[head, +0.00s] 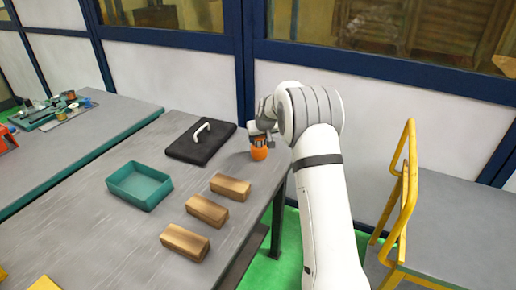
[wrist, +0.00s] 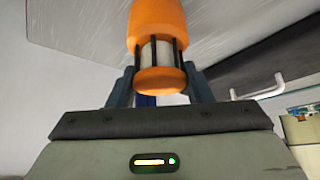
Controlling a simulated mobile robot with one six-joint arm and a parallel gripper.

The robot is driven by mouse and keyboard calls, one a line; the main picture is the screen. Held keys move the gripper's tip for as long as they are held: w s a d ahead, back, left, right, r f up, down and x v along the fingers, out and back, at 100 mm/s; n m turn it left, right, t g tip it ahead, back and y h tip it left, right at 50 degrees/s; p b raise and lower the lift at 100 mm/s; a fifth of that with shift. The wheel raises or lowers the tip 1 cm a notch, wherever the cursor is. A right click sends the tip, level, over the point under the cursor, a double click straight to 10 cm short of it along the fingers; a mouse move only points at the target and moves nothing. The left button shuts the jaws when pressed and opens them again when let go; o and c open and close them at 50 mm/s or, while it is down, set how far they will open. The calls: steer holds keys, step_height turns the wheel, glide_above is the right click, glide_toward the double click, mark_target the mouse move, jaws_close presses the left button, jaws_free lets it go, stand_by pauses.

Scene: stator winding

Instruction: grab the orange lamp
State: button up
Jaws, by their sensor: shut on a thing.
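The orange lamp (head: 259,152) stands near the right far corner of the grey table in the head view. In the wrist view the orange lamp (wrist: 158,80) is upright in the picture, with orange ends and a pale, barred middle. My gripper (head: 262,137) is at the lamp and partly hides its upper part in the head view. In the wrist view the fingers of my gripper (wrist: 158,88) are on both sides of the lamp, shut on it. The fingertips are partly hidden behind the lamp.
The grey table (head: 110,235) holds a black plate with a white handle (head: 202,140), a teal tray (head: 139,185) and several wooden blocks (head: 207,210). A yellow-railed grey platform (head: 440,220) stands at right. A wall with dark blue frames is behind. Free table surface lies between the tray and plate.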

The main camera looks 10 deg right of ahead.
steer(key=c, duration=0.5)
steer(key=shift+c, duration=0.2)
